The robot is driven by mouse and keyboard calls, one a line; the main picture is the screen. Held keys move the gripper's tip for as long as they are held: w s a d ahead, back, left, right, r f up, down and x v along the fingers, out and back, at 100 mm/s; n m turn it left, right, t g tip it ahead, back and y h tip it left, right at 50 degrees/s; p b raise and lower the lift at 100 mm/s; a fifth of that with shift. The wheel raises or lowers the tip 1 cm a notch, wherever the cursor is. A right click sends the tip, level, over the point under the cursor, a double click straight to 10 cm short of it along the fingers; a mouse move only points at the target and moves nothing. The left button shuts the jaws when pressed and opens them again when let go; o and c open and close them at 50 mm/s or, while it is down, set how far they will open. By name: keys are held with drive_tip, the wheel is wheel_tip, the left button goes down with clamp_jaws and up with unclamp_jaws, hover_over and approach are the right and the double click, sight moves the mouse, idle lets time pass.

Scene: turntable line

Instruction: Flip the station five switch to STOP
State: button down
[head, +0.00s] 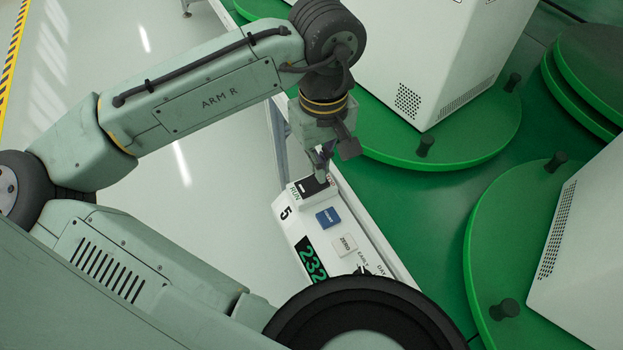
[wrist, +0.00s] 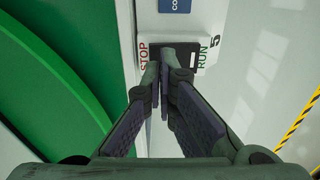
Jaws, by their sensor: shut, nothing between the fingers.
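The station five switch (head: 314,188) is a black rocker in a white housing at the top end of the panel marked 5. In the wrist view the black switch (wrist: 185,48) lies between the word STOP on the left and RUN on the right. My gripper (head: 321,176) is shut and empty, pointing down at the switch. In the wrist view its fingertips (wrist: 164,62) cover part of the switch, nearer the STOP side. I cannot tell whether they touch it, nor which side is pressed in.
Below the switch on the panel (head: 290,228) are a blue button (head: 328,217), a white ZERO button (head: 344,244) and a green 232 display (head: 312,259). Green turntables (head: 470,140) with white machines stand to the right. Open pale floor (head: 180,60) lies left.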

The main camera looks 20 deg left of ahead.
drive_tip(key=shift+f+b, duration=0.75)
drive_tip(key=shift+f, duration=0.45)
idle(0.5)
drive_tip(key=shift+r, duration=0.1)
wheel_tip(320, 180, up, 7)
drive_tip(key=p, duration=0.7)
idle(0.5)
